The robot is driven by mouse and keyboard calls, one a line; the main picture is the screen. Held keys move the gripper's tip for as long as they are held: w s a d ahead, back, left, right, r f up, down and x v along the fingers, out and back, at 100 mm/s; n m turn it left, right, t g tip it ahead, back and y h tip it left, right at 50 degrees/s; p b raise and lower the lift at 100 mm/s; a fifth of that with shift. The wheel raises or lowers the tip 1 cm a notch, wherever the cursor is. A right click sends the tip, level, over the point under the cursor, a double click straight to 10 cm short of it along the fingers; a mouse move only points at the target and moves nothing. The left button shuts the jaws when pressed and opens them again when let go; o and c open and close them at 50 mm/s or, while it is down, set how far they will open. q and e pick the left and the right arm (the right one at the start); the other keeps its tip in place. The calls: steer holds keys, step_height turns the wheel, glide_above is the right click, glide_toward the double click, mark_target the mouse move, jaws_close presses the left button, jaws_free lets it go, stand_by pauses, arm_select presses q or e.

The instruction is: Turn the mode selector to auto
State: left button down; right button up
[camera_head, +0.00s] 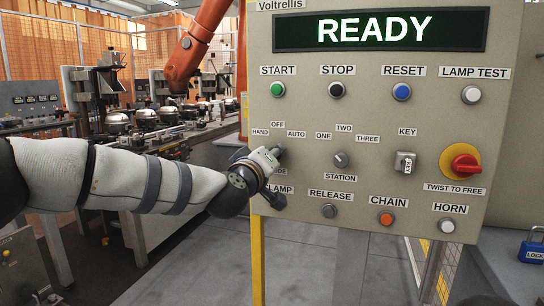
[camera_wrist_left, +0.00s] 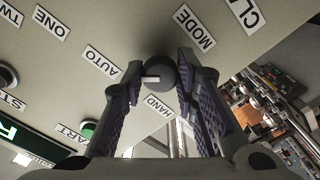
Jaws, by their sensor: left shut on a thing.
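The mode selector is a dark round knob (camera_wrist_left: 160,72) with a short white mark, on the panel in the left wrist view. The mark points left in that view, roughly toward the AUTO label (camera_wrist_left: 101,60). The HAND label (camera_wrist_left: 157,106) is below the knob and the MODE label (camera_wrist_left: 193,28) above right. My left gripper (camera_wrist_left: 160,82) is shut on the knob, one finger on each side. In the head view my left gripper (camera_head: 280,157) covers the knob, below the OFF and AUTO labels (camera_head: 296,134).
The grey panel (camera_head: 375,118) shows READY. Start (camera_head: 278,89), stop (camera_head: 336,90) and reset (camera_head: 402,92) buttons are above. The station selector (camera_head: 340,159) is to the right of my gripper, then a key switch (camera_head: 405,162) and red emergency stop (camera_head: 465,166). The release button (camera_head: 329,211) is below.

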arm_select(q)
steer(key=c, duration=1.2)
jaws_free()
steer(key=shift+c, duration=0.2)
